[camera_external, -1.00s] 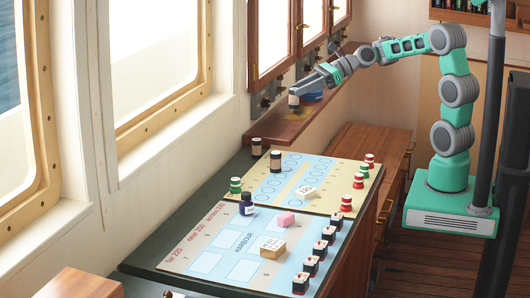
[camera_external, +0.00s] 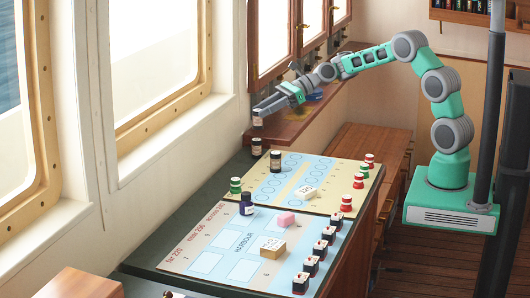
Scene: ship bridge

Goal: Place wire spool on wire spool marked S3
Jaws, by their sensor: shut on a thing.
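My gripper (camera_external: 259,110) is shut on a small wire spool (camera_external: 257,119), pale in the middle with dark ends, held upright in the air. Below it, apart by a small gap in the picture, a similar wire spool (camera_external: 256,147) stands on the dark green counter beside the board's far left corner. Another similar spool (camera_external: 276,161) stands on the cream and blue board. The markings on the spools are too small to read, so I cannot tell which is S3.
The board (camera_external: 330,168) carries green and red-and-white pieces and a white block marked 120 (camera_external: 304,193). The nearer HARBOUR board (camera_external: 215,240) holds a dark blue bottle (camera_external: 246,204), pink and tan blocks, and several black-and-white pieces. Windows and a wooden shelf (camera_external: 290,127) border the counter.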

